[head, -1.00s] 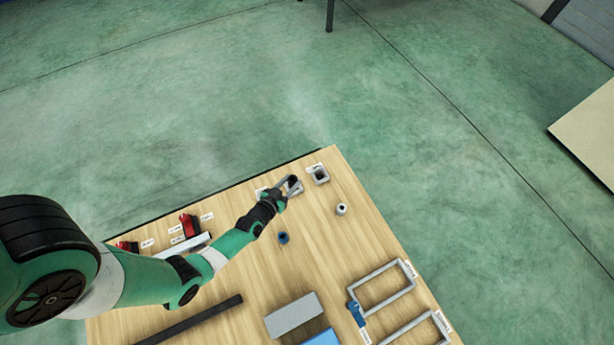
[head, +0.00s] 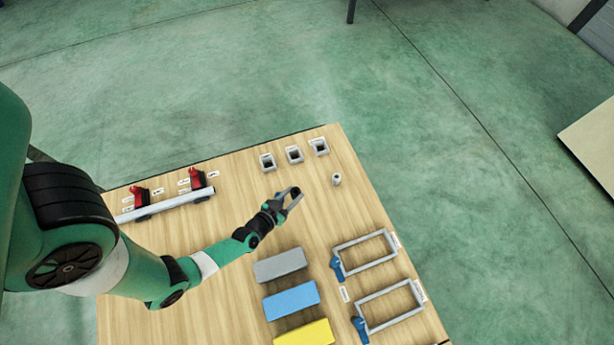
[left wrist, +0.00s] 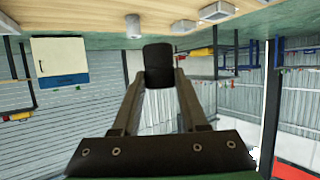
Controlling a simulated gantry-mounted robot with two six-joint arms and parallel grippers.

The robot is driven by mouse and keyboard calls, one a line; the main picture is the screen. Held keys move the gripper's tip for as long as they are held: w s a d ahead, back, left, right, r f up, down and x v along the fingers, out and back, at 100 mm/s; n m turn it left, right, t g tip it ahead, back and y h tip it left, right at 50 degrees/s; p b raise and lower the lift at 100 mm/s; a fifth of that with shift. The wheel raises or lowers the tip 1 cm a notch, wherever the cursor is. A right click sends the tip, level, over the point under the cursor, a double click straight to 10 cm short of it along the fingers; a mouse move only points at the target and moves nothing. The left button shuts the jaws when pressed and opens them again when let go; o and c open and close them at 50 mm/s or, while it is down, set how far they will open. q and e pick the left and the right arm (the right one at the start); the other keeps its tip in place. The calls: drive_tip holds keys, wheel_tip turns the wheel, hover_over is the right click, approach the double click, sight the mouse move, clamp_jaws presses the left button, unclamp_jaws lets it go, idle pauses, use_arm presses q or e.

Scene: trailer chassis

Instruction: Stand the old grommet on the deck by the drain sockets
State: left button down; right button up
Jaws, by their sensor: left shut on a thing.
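My left gripper (head: 293,195) is shut on a dark piece, which I take to be the old grommet; it shows as a black block (left wrist: 158,65) between the fingertips in the left wrist view. The gripper is above the wooden deck (head: 235,140), apart from the drain sockets. Three grey drain sockets with dark openings stand near the far edge: left (head: 268,162), middle (head: 294,155) and right (head: 319,147). A small pale cylinder (head: 336,179) stands on the deck just in front of the right socket. My right gripper is not in view.
Grey (head: 280,265), blue (head: 291,299) and yellow (head: 305,333) blocks lie nearer than the gripper. Two grey frames (head: 365,253) with blue clamps (head: 338,268) are at the right. Red clamps (head: 198,179) and a pale bar (head: 170,204) are at the left. Deck around the pale cylinder is clear.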

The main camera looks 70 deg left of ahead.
use_arm(q)
drive_tip(key=w+a+f+b, duration=0.1)
drive_tip(key=f+b, duration=0.1)
drive_tip(key=w+a+f+b, duration=0.1)
drive_tip(key=w+f+b, duration=0.1)
drive_tip(key=w+a+f+b, duration=0.2)
drive_tip(key=shift+w+f, duration=0.2)
drive_tip(key=shift+w, duration=0.05)
drive_tip(key=shift+w+f, duration=0.1)
drive_tip(key=f+b, duration=0.2)
drive_tip(key=b, duration=0.1)
drive_tip(key=w+f+b, duration=0.1)
drive_tip(key=f, duration=0.1)
drive_tip(key=shift+a+b, duration=0.3)
drive_tip(key=shift+a, duration=0.05)
drive_tip(key=shift+s+r, duration=0.15)
drive_tip(key=shift+c, duration=2.2)
unclamp_jaws()
